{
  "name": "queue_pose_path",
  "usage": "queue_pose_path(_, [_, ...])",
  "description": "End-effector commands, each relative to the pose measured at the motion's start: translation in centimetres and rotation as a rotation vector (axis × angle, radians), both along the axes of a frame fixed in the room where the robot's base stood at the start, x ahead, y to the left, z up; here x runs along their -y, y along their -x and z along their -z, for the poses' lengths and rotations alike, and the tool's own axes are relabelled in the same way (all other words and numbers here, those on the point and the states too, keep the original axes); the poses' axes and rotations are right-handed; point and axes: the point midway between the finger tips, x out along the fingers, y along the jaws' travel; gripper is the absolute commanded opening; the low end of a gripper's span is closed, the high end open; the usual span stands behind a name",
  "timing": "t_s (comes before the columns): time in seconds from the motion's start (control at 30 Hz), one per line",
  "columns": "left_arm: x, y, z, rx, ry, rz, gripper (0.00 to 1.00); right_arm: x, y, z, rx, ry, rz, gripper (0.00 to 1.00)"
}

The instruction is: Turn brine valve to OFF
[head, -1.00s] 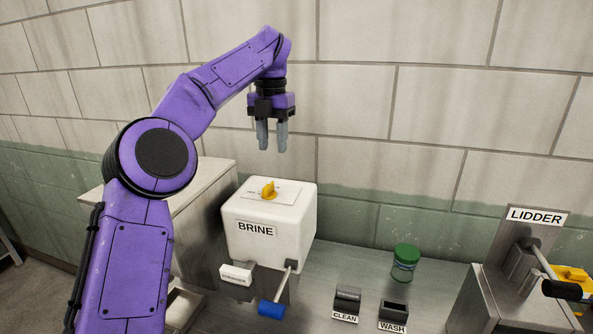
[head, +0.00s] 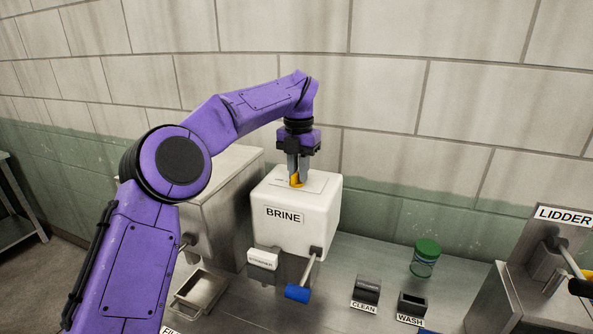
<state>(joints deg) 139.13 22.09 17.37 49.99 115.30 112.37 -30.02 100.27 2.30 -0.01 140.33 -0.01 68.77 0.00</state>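The white BRINE box (head: 290,240) stands on the steel counter near the middle of the head view. The yellow valve knob (head: 296,181) sits on a plate on its top. My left gripper (head: 298,176) points straight down over the box, with its fingers at the knob, one on either side as far as I can see. The fingers partly hide the knob, and I cannot tell whether they press on it. The OFF marking is too small to read. My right gripper is not in view.
A lever with a blue grip (head: 298,293) sticks out from the front of the box, beside a small white label block (head: 262,259). The LIDDER machine (head: 530,280) is far right.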

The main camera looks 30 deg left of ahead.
Motion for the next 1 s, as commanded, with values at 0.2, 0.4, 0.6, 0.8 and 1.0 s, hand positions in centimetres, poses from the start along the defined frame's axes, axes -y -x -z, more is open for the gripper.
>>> queue_pose_path(0.2, [-0.2, 0.0, 0.0, -0.002, 0.001, -0.005, 0.00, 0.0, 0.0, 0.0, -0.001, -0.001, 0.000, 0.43])
queue_pose_path(0.4, [-0.1, -0.1, 0.0, -0.002, 0.002, -0.009, 0.00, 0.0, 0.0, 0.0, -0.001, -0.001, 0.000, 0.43])
queue_pose_path(0.6, [0.0, -0.1, 0.0, 0.000, 0.002, -0.062, 0.00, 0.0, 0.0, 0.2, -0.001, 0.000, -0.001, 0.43])
queue_pose_path(0.8, [0.1, -0.1, 0.1, 0.001, 0.003, -0.191, 0.00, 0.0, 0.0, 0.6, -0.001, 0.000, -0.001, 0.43])
queue_pose_path(1.0, [0.2, -0.2, 0.1, 0.002, 0.000, -0.375, 0.00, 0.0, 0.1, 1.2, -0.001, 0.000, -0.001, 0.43])
